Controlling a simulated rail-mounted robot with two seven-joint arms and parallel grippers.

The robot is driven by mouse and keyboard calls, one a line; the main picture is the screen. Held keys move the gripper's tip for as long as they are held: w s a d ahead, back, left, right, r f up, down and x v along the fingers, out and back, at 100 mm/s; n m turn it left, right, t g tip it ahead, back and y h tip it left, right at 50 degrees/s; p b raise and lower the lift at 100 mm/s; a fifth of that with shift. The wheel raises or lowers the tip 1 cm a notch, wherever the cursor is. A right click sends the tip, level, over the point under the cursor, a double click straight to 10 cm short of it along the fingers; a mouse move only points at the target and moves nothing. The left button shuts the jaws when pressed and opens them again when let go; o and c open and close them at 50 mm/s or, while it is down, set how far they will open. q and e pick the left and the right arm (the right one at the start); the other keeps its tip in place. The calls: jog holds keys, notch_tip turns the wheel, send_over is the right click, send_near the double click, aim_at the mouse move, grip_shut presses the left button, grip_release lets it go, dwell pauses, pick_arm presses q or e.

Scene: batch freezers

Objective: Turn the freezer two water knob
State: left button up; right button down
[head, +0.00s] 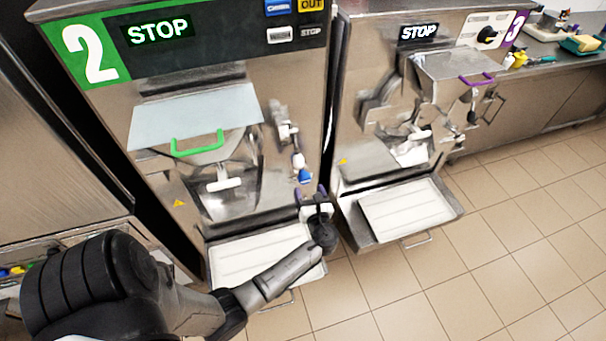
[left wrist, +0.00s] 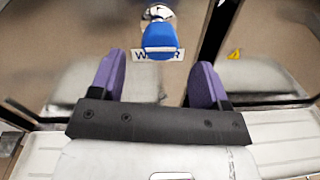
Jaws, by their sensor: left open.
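The freezer two (head: 228,190) has a green panel with a white 2 and a STOP display. Its blue water knob (head: 305,176) is low on the right of its front, under a white-handled fitting. In the left wrist view the blue knob (left wrist: 160,38) hangs in front of a label partly reading WATER, with its middle letters hidden. My left gripper (head: 311,192) is open, its purple fingers just below the knob. In the left wrist view the open fingers (left wrist: 158,80) point toward the knob, which lies beyond the gap between them, apart from both. My right gripper is not in view.
A white tray (head: 250,262) juts out below freezer two, under my left arm. Freezer three (head: 405,125) stands close on the right with its own tray (head: 407,212). Tiled floor (head: 500,240) is open at right. A counter (head: 570,95) holds small items.

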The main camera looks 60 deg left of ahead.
aim_at(305, 181)
pick_arm(q)
jog(key=x, duration=0.7)
jog(key=shift+w+a, duration=0.1)
jog(key=shift+a, duration=0.3)
jog(key=shift+c, duration=0.3)
jog(key=c, duration=0.9)
